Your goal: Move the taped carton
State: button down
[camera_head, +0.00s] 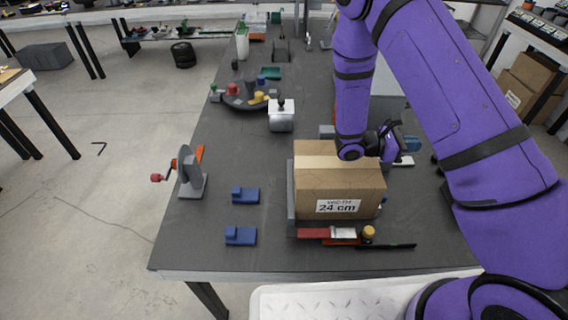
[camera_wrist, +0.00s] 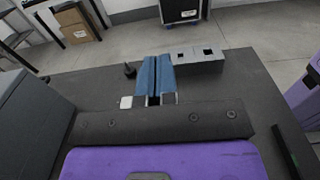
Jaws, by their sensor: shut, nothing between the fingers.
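The taped carton (camera_head: 315,184) is a brown box with a pale tape strip along its top and a white label reading 24 cm. It stands upright near the front of the dark workbench (camera_head: 230,215). My purple wrist is just behind its top right edge; whether they touch is unclear. My gripper (camera_head: 413,145) points right, away from the carton, partly hidden by the wrist. In the wrist view, its blue fingers (camera_wrist: 156,70) are together with nothing between them. I cannot make out the carton in the wrist view.
Blue blocks (camera_head: 245,195) and a grey stand with a red-handled crank (camera_head: 190,175) are left of the carton. Red and yellow parts (camera_head: 340,234) lie before it. A round tray (camera_head: 248,98) and white block (camera_head: 281,121) are farther back.

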aim_at(327, 186)
jog(key=j, duration=0.9)
jog(key=i+j, duration=0.15)
jog(key=j, duration=0.75)
jog(key=z, duration=0.05)
